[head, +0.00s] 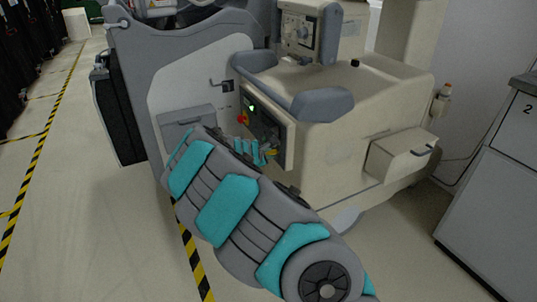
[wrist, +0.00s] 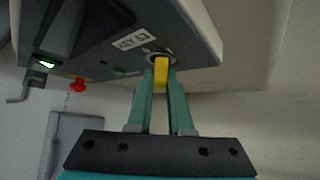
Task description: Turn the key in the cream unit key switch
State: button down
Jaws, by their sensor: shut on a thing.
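The cream unit (head: 370,110) stands in the middle of the head view, with a dark control panel (head: 264,126) on its near left face. In the wrist view the panel (wrist: 105,40) fills the upper left and carries a "KEY 63" label. The key switch (wrist: 158,56) is a round metal ring at the panel's edge. A yellow key (wrist: 161,72) sits at the ring, between my fingers. My gripper (wrist: 161,78) is shut on the key; it also shows in the head view (head: 262,155), at the panel. How deep the key sits is hidden.
A red knob (wrist: 77,85) and a lit green light (wrist: 46,64) are on the panel's left. A grey cabinet (head: 495,170) stands at the right. A cream drawer box (head: 398,155) juts from the unit. Open floor lies at the left.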

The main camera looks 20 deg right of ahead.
jog(key=shift+w+a+r+n+g+p, duration=0.1)
jog(key=shift+w+a+n+g+p, duration=0.1)
jog(key=shift+n+g+p, duration=0.35)
jog(key=shift+g, duration=0.35)
jog(key=shift+s+d, duration=0.1)
jog(key=shift+d, duration=0.1)
